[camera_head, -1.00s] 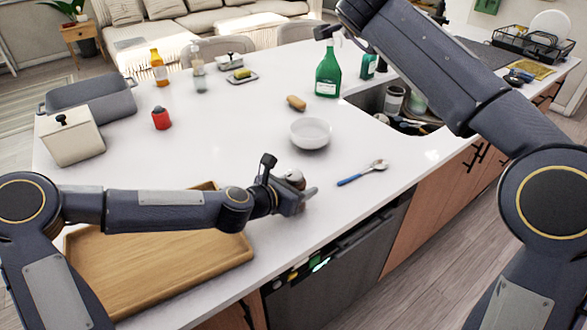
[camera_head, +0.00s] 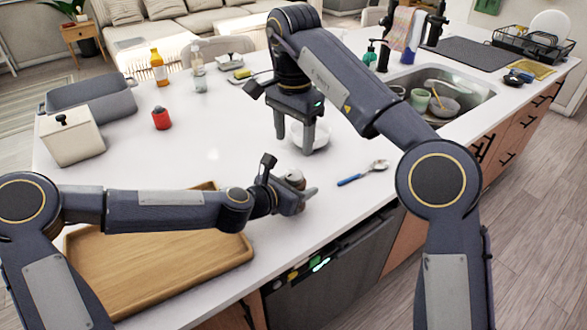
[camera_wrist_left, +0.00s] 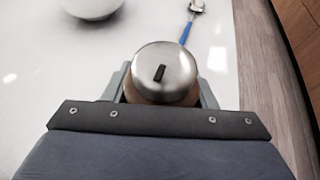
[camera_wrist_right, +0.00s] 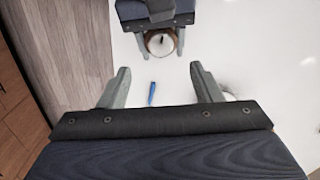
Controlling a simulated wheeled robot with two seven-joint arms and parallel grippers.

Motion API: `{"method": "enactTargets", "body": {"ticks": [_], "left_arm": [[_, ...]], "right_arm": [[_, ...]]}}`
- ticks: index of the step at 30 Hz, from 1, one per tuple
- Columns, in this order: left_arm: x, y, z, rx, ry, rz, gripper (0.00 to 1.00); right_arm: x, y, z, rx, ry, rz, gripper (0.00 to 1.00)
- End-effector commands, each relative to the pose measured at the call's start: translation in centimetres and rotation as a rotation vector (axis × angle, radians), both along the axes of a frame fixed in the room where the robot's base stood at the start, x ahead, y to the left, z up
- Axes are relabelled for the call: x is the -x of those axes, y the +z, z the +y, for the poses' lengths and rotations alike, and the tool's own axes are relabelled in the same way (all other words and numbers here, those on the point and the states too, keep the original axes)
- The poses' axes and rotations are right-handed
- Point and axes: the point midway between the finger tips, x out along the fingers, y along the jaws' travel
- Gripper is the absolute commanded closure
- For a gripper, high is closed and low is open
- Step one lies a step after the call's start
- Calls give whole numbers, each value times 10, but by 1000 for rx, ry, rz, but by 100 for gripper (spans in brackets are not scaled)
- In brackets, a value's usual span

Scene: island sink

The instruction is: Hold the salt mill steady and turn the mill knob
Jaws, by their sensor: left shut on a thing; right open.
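The salt mill (camera_wrist_left: 166,75) stands between the fingers of my left gripper (camera_wrist_left: 166,88); its round silver top with a dark slot shows in the left wrist view. In the head view the mill (camera_head: 294,178) is mostly hidden by my left gripper (camera_head: 300,190), which is shut on it low over the counter. My right gripper (camera_head: 302,145) is open and empty, pointing down above the counter behind the mill, in front of the white bowl. In the right wrist view, the open fingers of my right gripper (camera_wrist_right: 160,88) are apart from the mill (camera_wrist_right: 160,42), which shows beyond them.
A white bowl (camera_head: 322,134) is partly hidden by my right gripper. A blue-handled spoon (camera_head: 363,173) lies right of the mill. A wooden tray (camera_head: 150,262) lies under my left arm. A red shaker (camera_head: 161,119) stands farther back. The sink (camera_head: 470,95) is at the right.

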Motion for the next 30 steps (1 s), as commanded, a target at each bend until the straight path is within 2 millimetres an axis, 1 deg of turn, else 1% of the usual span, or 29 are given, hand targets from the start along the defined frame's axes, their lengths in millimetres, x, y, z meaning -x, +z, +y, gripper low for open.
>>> {"method": "enactTargets", "body": {"ticks": [2,3,9,12,15,21,28,30], "left_arm": [[0,0,0,1,0,-1,76],[0,0,0,0,0,-1,76],[0,1,0,1,0,-1,76],[0,1,0,1,0,-1,76],[0,1,0,1,0,-1,76],[0,1,0,1,0,-1,76],[0,1,0,1,0,-1,76],[0,1,0,1,0,-1,76]], "right_arm": [[1,-7,0,-2,4,-7,41],[0,-17,-1,3,2,-7,41],[1,-57,-1,1,0,-7,41],[1,-73,0,1,1,-9,41],[1,-84,0,0,0,-8,41],[0,-93,0,-2,-1,-8,41],[0,-93,0,-2,-1,-9,41],[0,-93,0,-2,-1,-9,50]]}}
